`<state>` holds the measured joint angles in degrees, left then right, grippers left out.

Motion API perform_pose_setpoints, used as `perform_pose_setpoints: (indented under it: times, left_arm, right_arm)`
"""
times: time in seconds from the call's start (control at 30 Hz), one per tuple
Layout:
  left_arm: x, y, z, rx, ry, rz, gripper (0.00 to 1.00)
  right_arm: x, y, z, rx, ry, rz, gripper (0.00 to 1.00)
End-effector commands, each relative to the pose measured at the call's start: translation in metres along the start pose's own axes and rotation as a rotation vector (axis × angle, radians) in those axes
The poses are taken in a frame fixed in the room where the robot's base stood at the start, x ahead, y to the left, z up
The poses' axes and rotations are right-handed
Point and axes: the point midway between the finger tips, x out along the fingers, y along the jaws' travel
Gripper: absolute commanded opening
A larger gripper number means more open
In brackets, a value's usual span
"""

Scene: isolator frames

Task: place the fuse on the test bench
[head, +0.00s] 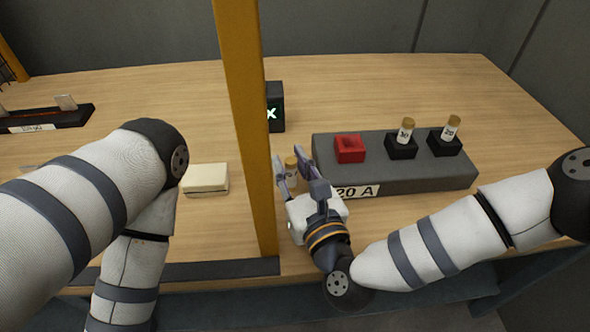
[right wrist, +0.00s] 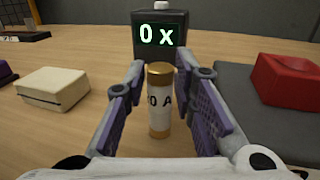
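A fuse (right wrist: 160,105) with brass caps and a white label, partly readable as "0 A", stands upright on the table in the right wrist view. It also shows in the head view (head: 291,168). My right gripper (right wrist: 165,80) is open, with its purple-padded fingers on both sides of the fuse and gaps visible. A black base (head: 45,119) with upright clips and a label lies at the far left; I cannot tell whether it is the test bench. My left arm comes in from the left, but its gripper is not visible.
A grey block (head: 440,178) labelled "20 A" carries a red socket (head: 350,149) and two black sockets holding fuses. A black display box (head: 275,107) reads "0 x" in the wrist view. A yellow post (head: 247,130) stands between my arms, near a cream block (head: 206,179).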

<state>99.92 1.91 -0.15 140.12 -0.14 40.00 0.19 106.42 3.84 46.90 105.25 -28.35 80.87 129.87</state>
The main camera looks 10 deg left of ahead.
Motion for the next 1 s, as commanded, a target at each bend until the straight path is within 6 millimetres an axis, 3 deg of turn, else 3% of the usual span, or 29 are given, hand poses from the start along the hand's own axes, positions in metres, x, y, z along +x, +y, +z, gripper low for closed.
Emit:
perform_pose_setpoints:
  times: [0.03, 0.17, 0.6, 0.73, 1.0]
  left_arm:
    - [-0.004, 0.000, -0.002, 0.000, 0.010, 0.000, 0.41]
    - [-0.003, 0.000, -0.001, 0.000, 0.007, 0.000, 0.41]
    - [-0.001, 0.000, 0.000, 0.000, 0.001, 0.000, 0.41]
    - [0.000, 0.000, 0.000, 0.000, 0.000, 0.000, 0.41]
    - [0.000, 0.000, 0.000, 0.000, 0.000, 0.000, 0.41]
  right_arm:
    - [0.000, 0.000, 0.007, -0.003, -0.005, 0.000, 0.24]
    - [-0.021, 0.000, 0.002, 0.000, 0.001, 0.000, 0.24]
    - [-0.109, 0.000, 0.002, 0.000, 0.001, 0.000, 0.24]
    - [-0.119, 0.000, 0.002, -0.001, -0.001, -0.001, 0.24]
    - [-0.120, 0.000, 0.003, -0.001, -0.002, 0.000, 0.24]
